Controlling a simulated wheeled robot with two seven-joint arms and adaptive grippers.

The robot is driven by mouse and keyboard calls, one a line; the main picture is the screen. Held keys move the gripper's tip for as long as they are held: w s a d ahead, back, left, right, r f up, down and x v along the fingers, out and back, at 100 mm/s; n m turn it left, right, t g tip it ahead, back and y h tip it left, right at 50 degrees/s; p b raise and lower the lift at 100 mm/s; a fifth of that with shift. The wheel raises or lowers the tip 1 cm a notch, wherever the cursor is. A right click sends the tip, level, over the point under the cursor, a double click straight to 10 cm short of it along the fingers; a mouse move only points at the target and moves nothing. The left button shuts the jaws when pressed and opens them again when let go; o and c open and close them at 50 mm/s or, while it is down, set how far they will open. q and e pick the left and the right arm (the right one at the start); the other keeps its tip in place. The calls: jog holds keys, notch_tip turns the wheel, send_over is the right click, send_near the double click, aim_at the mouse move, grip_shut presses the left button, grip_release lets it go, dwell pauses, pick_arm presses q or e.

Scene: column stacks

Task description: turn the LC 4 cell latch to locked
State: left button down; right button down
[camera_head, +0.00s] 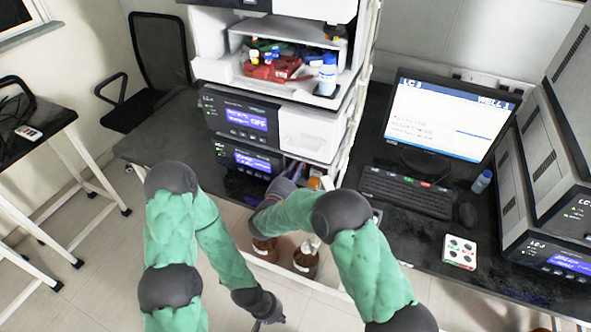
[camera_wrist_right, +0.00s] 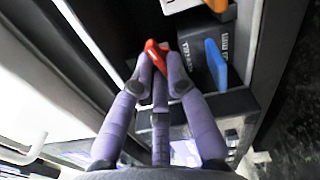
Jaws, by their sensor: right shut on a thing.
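In the right wrist view, a red latch lever (camera_wrist_right: 151,47) sits at the fingertips of my right gripper (camera_wrist_right: 160,68). The purple fingers are closed on it. A blue lever (camera_wrist_right: 215,64) stands apart to its right, by a dark block with white lettering. In the head view my right gripper (camera_head: 284,186) is at the open bay low in the left instrument stack (camera_head: 262,118); its fingers partly hide the bay. The latch's locked or unlocked marking cannot be read. My left gripper (camera_head: 266,316) hangs low over the floor; its fingers are too small to judge.
Brown bottles (camera_head: 306,260) stand in a white tray below my right forearm. A monitor (camera_head: 447,115), keyboard (camera_head: 407,192) and mouse (camera_head: 467,215) are on the dark bench to the right. Another instrument stack (camera_head: 560,215) stands at the far right.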

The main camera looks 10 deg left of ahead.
jog(key=n+b, duration=0.1)
jog(key=n, duration=0.2)
jog(key=shift+f, duration=0.1)
jog(key=n, duration=0.3)
jog(key=shift+n, duration=0.4)
jog(key=n, duration=0.4)
jog(key=shift+a+n, duration=0.1)
jog(key=shift+n, duration=0.2)
jog(key=shift+f+n+p, duration=0.15)
jog(key=shift+n+p, duration=0.15)
jog(key=shift+n, duration=1.6)
jog(key=c, duration=1.2)
grip_release()
